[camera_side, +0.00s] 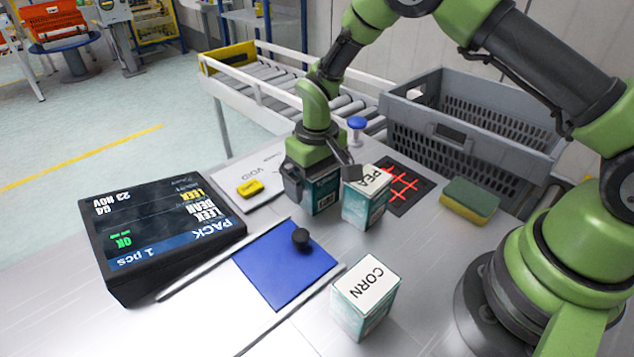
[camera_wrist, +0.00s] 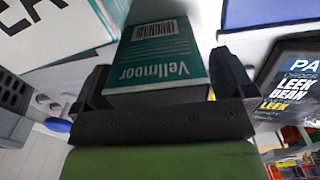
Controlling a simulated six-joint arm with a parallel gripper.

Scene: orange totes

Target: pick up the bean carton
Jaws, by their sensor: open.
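My gripper (camera_side: 321,179) points down over a teal and white carton (camera_side: 322,194), its fingers open on either side of it. My gripper covers the carton's top, so I cannot read its name; it may be the bean carton. In the wrist view this carton (camera_wrist: 160,55) lies between the two fingers, showing "Vellmoor" and a barcode. I cannot tell whether the fingers touch it. A pea carton (camera_side: 364,201) stands close on its right. A corn carton (camera_side: 366,291) stands apart, nearer the front.
A grey crate (camera_side: 462,142) stands behind on the right, with a green and yellow sponge (camera_side: 469,201) in front. A blue mat (camera_side: 285,264) with a black knob (camera_side: 300,238) and a black order screen (camera_side: 160,232) lie left. A yellow block (camera_side: 250,188) lies on a "VOID" sheet.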

